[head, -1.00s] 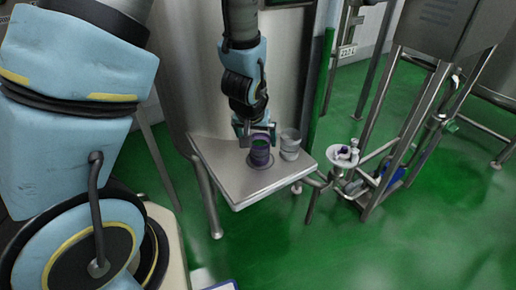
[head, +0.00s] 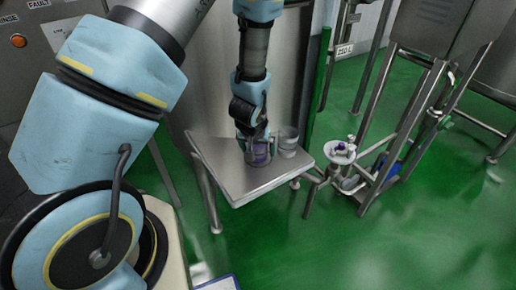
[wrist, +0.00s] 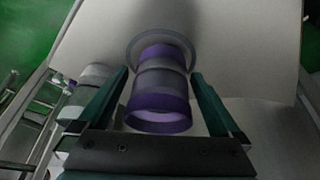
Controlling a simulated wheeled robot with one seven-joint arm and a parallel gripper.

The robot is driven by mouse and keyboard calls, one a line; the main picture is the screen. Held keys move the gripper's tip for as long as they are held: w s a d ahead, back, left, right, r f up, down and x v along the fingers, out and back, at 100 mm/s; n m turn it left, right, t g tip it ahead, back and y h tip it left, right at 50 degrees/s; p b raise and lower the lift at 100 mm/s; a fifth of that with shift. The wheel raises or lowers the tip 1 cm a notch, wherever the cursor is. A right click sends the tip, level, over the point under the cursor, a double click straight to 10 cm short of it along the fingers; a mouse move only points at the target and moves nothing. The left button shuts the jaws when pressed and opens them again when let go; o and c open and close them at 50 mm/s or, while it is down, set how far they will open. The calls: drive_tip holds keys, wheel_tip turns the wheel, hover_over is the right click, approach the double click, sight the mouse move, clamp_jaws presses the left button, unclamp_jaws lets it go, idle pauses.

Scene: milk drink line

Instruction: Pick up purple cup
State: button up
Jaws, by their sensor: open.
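The purple cup (head: 259,156) stands on the small metal table (head: 250,188) in the head view, partly hidden by my gripper. In the wrist view the cup (wrist: 158,98) shows purple and grey bands, with its open purple rim toward the camera. My gripper (head: 258,140) is over the cup from above. In the wrist view my gripper (wrist: 160,88) is open, with one dark green finger on each side of the cup. A gap shows between the cup and each finger, so they look apart.
A grey metal cup (head: 288,141) stands close on the right of the purple cup; it also shows at the left in the wrist view (wrist: 90,82). A large steel tank (head: 205,85) rises behind the table. The table's front is clear.

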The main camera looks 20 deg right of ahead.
clamp_jaws()
idle(0.8)
drive_tip(key=shift+w+d+r, duration=0.1)
